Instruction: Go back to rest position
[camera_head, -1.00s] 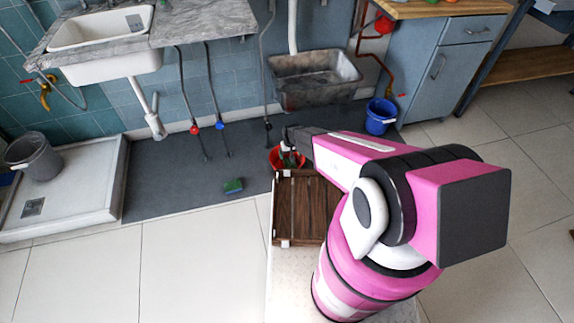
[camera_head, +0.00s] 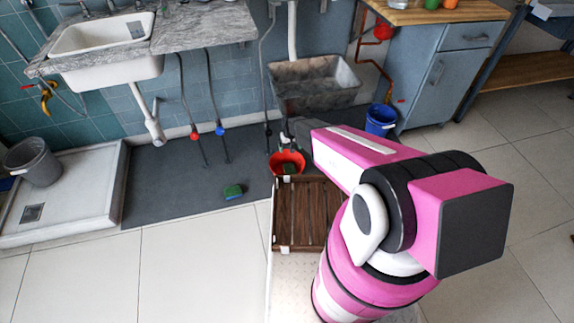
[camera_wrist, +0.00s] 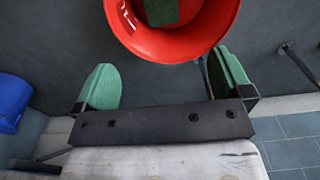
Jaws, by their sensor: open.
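My gripper (camera_wrist: 166,84) is open, with green pads on its two fingers and nothing between them. In the wrist view, the red bucket (camera_wrist: 150,45) lies just beyond the fingertips, with green and dark pieces inside, cut off by the top edge. In the head view, the red bucket (camera_head: 287,170) stands at the far end of my brown slatted tray (camera_head: 308,235), with something green in it. My pink and black arm reaches forward over the tray's right side. The gripper's fingers are hard to make out there, near the bucket.
A grey bucket (camera_head: 33,162) stands in the shower tray (camera_head: 75,195). Light floor tiles are clear.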

